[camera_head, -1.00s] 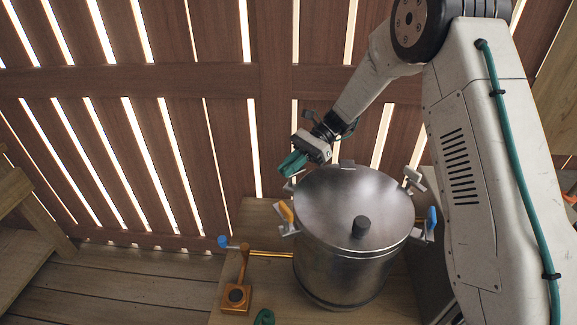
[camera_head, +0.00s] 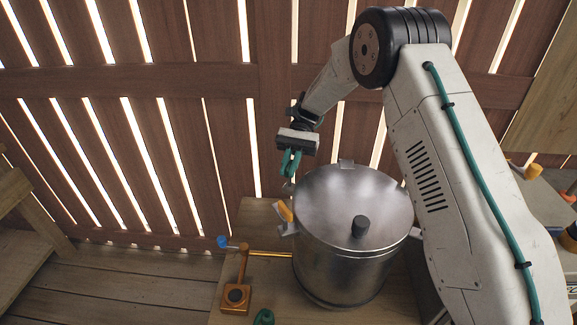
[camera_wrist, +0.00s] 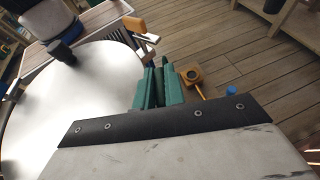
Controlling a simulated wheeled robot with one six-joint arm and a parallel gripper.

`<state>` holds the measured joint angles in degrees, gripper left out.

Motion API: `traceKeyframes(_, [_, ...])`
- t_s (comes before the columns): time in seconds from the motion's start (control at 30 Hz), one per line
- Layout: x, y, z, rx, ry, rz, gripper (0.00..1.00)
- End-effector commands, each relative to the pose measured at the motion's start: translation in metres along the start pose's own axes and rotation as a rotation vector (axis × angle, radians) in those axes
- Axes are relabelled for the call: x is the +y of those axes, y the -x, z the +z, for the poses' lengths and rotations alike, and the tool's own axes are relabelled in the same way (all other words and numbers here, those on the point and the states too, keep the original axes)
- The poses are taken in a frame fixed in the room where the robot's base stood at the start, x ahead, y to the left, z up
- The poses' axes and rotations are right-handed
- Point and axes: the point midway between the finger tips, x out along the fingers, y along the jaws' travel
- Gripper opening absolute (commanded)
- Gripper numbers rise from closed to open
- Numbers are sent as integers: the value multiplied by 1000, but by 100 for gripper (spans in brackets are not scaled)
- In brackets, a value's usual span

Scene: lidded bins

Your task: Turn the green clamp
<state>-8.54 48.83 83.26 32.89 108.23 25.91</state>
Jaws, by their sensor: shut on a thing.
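A metal bin (camera_head: 345,260) with a round lid (camera_head: 350,205) and a black knob stands on a wooden table. My gripper (camera_head: 289,172) has green fingers and is at the lid's far left edge, pointing down. It is shut on the green clamp (camera_head: 288,187), of which only a small grey part shows below the fingertips. The fingers also show in the wrist view (camera_wrist: 160,88), close together beside the lid's rim. The clamp's handle is mostly hidden between the fingers and is hard to tell from them by colour.
An orange-handled clamp (camera_head: 286,212) sits at the bin's left, and a grey clamp (camera_head: 346,163) at the back. A golden stand (camera_head: 236,294) with a lever and a blue-tipped rod (camera_head: 223,241) stands left of the bin. A green object (camera_head: 264,317) lies at the front edge.

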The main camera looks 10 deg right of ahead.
Motion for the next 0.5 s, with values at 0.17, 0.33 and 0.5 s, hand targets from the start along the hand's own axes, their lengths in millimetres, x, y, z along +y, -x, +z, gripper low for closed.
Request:
traceKeyframes(0.17, [0, 1, 1, 2, 4, 4, 0])
traceKeyframes(0.33, [0, 1, 1, 3, 5, 4, 0])
traceKeyframes(0.5, [0, 1, 1, 2, 4, 3, 33])
